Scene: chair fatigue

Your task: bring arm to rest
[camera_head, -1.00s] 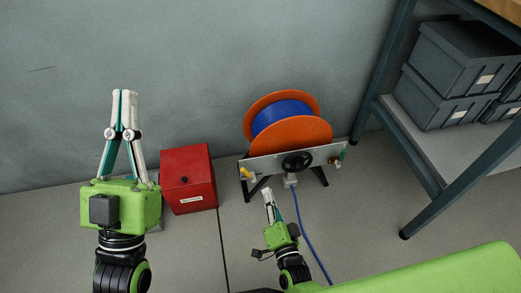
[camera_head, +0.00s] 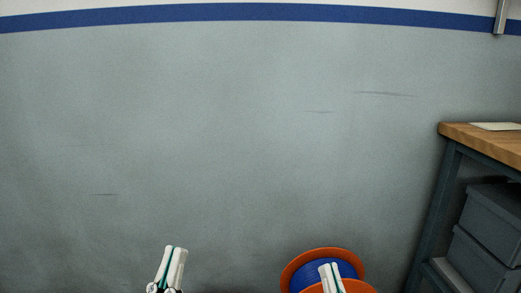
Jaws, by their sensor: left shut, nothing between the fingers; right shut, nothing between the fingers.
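My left gripper (camera_head: 176,249) shows at the bottom edge in the head view, left of centre. Its white and teal fingers point up and are shut with nothing between them. My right gripper (camera_head: 328,267) shows at the bottom edge, right of centre. Its fingers are shut and empty, in front of the cable reel in the picture. The rest of both arms is below the frame.
An orange reel (camera_head: 306,258) with blue cable (camera_head: 345,268) is partly cut off at the bottom. A bench (camera_head: 455,131) with grey bins (camera_head: 492,222) stands at the right. A grey wall (camera_head: 220,120) with a blue stripe fills the background.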

